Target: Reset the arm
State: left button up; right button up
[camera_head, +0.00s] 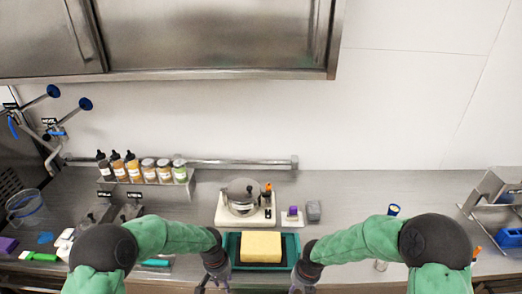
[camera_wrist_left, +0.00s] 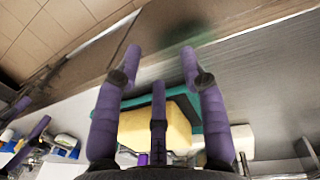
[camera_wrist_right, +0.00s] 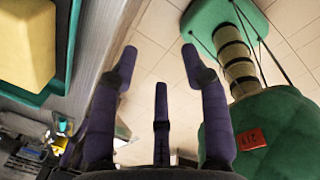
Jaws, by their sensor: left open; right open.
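My left gripper (camera_head: 215,279) hangs at the front edge of the counter, at the left end of a green tray (camera_head: 291,240). In the left wrist view its fingers (camera_wrist_left: 160,65) are spread and hold nothing. My right gripper (camera_head: 302,284) is at the tray's right end, partly cut off by the frame's bottom. In the right wrist view its fingers (camera_wrist_right: 157,65) are spread and empty, with floor tiles behind them. A yellow block (camera_head: 261,247) lies in the tray between the grippers. Neither gripper visibly holds anything.
Behind the tray stand a white board with a metal pot (camera_head: 242,197) and a small purple item (camera_head: 293,211). Several bottles and jars (camera_head: 141,168) stand on a rack at the left. A metal stand with a blue bin (camera_head: 509,237) is at the right. The back right counter (camera_head: 380,185) is clear.

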pick_arm(q)
jog(key=s+d+f+n+h+b, duration=0.1)
jog(key=s+f+b, duration=0.5)
jog(key=s+f, duration=0.4)
jog(key=s+d+f+n+h+b, duration=0.1)
jog(key=s+f+b, duration=0.6)
jog(key=f, duration=1)
jog(key=shift+s+d+f+n+t+h+b, duration=0.15)
jog(key=shift+s+d+n+t+h+b, duration=0.2)
jog(key=shift+s, duration=1.05)
pick_arm(e)
jog(key=s+a+f+m+y, duration=0.1)
jog(key=s+f+m, duration=0.7)
jog(key=f+m, duration=0.6)
jog(key=s+a+f+m+y, duration=0.1)
jog(key=s+f+m, duration=0.8)
jog(key=f+m, duration=0.5)
jog(key=shift+s+a+m+g+y, duration=0.15)
jog(key=shift+a+m+g+y, duration=0.2)
jog(key=shift+m, duration=2.25)
pick_arm(q)
jog(key=shift+d, duration=0.1)
